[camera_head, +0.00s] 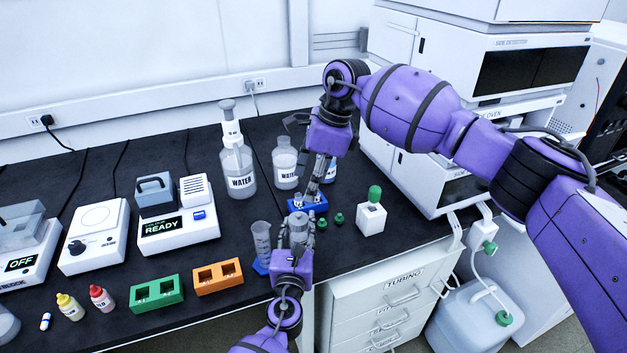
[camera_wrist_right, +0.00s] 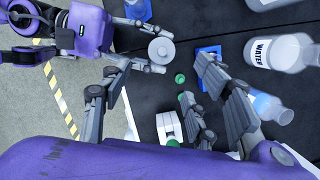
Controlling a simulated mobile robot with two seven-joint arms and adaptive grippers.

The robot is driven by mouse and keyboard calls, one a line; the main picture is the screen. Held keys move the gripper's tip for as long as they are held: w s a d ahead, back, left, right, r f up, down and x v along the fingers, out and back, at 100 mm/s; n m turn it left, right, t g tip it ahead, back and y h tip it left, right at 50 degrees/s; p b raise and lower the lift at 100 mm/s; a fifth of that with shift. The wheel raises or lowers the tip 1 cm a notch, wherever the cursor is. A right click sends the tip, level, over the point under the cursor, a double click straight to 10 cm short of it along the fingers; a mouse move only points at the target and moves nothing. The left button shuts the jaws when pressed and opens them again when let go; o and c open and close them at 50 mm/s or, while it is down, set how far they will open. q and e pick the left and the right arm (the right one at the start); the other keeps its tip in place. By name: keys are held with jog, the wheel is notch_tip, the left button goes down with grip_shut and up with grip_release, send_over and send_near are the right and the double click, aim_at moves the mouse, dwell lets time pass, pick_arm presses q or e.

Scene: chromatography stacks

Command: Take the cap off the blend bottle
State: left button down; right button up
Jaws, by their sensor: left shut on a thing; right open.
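The blend bottle (camera_head: 298,232) appears to be the clear one in my left gripper (camera_head: 297,240), near the table's front edge. Its round grey cap (camera_head: 298,217) is on top; in the right wrist view the cap (camera_wrist_right: 161,50) shows from above. My left gripper is shut around the bottle's body; its fingers hide part of it, and I cannot read a label. My right gripper (camera_head: 314,188) is open and empty, pointing down just behind the bottle, near a small blue rack (camera_head: 317,207). In the right wrist view its fingers are spread, with the cap beyond them.
A graduated cylinder (camera_head: 262,240) stands close left of the bottle. Green caps (camera_head: 339,218) and a white block (camera_head: 371,219) with a green top are to the right. Water bottles (camera_head: 239,172) stand behind. Orange (camera_head: 218,277) and green (camera_head: 156,293) racks lie front left.

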aim_at(300, 215)
pick_arm(q)
jog(key=shift+a+f, duration=0.1)
jog(key=shift+f, duration=0.05)
pick_arm(e)
jog(key=x, duration=1.1)
jog(key=shift+d+f, duration=0.1)
jog(key=shift+f, duration=0.2)
jog(key=shift+c, duration=0.3)
jog(key=c, duration=1.3)
pick_arm(q)
jog(key=shift+a+f, duration=0.1)
pick_arm(e)
jog(key=shift+o, duration=0.2)
jog(key=shift+r, duration=0.15)
grip_shut()
